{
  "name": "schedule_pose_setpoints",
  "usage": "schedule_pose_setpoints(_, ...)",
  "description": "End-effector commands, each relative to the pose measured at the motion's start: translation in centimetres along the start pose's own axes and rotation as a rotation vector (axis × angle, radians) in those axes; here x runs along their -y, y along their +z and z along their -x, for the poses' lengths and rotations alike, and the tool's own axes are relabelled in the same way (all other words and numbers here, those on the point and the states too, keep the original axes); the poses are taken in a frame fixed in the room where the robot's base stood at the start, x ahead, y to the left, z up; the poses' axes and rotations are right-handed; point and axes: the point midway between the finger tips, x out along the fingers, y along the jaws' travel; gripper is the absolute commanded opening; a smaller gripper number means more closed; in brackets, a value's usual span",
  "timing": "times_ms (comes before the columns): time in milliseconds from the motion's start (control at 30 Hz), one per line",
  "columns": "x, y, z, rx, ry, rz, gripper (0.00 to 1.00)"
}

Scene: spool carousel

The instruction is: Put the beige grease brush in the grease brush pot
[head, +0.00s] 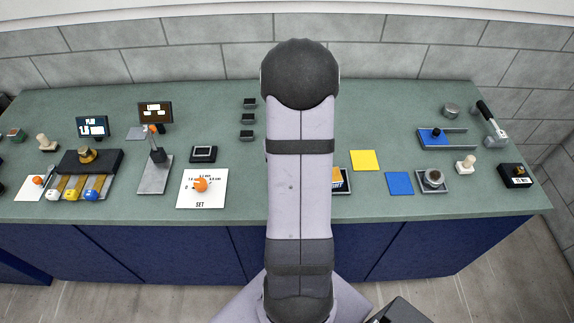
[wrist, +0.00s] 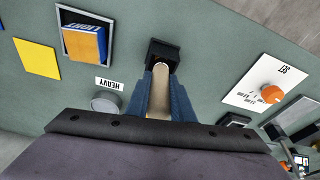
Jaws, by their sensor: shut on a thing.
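In the wrist view, my gripper (wrist: 162,82) has its two blue fingers shut on the beige grease brush (wrist: 159,104). The brush's rounded beige end shows between the fingers. A black square-edged block, perhaps the grease brush pot (wrist: 165,50), sits right beyond that end. I cannot tell whether the brush is inside it, touching it or above it. In the head view, my arm hides the gripper, the brush and this block.
In the wrist view, a grey round weight (wrist: 106,103) by a HEAVY label (wrist: 109,84) and a LIGHT tray (wrist: 86,42) lie left. A white SET card with an orange knob (wrist: 272,92) lies right. A yellow square (head: 364,160) lies flat on the green bench.

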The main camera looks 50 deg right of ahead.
Motion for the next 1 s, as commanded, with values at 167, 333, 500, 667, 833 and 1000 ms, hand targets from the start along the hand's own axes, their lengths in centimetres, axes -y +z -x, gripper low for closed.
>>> schedule_pose_setpoints(167,0.0,0.1,-0.3,0.0,0.0,0.0,0.23)
schedule_pose_setpoints(333,0.0,0.0,-0.2,0.0,0.0,0.0,0.4)
schedule_pose_setpoints(500,0.0,0.0,-0.2,0.0,0.0,0.0,0.4)
schedule_pose_setpoints(667,0.0,-0.1,0.2,-0.001,0.0,0.0,0.4)
schedule_pose_setpoints(833,0.0,-0.2,1.4,-0.004,0.0,0.001,0.4)
schedule_pose_setpoints(1000,0.0,-0.1,3.5,-0.006,0.001,0.0,0.4)
